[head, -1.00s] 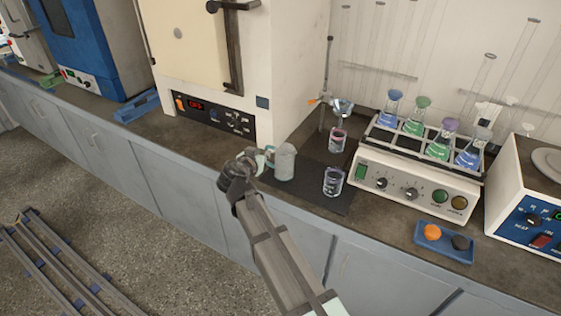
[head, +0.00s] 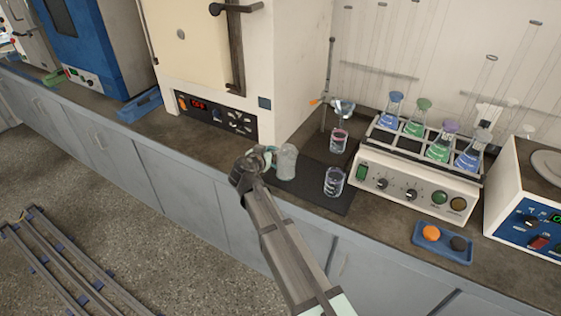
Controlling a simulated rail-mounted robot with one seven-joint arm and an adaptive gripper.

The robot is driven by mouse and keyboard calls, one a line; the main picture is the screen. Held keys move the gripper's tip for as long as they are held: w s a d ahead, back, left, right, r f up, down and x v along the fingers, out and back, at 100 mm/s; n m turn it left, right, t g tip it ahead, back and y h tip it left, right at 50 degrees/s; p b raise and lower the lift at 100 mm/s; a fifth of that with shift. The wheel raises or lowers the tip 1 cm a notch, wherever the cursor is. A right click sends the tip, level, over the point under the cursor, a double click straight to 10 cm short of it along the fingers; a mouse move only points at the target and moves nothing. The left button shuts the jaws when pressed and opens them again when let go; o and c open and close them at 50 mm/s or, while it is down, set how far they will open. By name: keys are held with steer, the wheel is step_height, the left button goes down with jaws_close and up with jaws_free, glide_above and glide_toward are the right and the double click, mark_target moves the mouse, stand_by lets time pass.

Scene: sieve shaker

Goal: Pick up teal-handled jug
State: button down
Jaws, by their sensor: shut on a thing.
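The teal-handled jug (head: 287,162) is a pale, greyish translucent vessel near the bench's front edge, with its handle on the left side. My gripper (head: 260,161) is at the handle, left of the jug's body, and is shut on it. The fingers hide most of the teal handle. The jug looks upright. I cannot tell for sure whether its base is clear of the bench.
A beaker (head: 333,181) stands right of the jug on a dark mat (head: 318,200). Another beaker (head: 338,142) is under a funnel stand (head: 328,90). A flask shaker (head: 405,185) is further right. A large oven (head: 215,112) stands behind. A blue tray (head: 428,252) lies front right.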

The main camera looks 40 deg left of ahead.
steer(key=shift+r, duration=0.25)
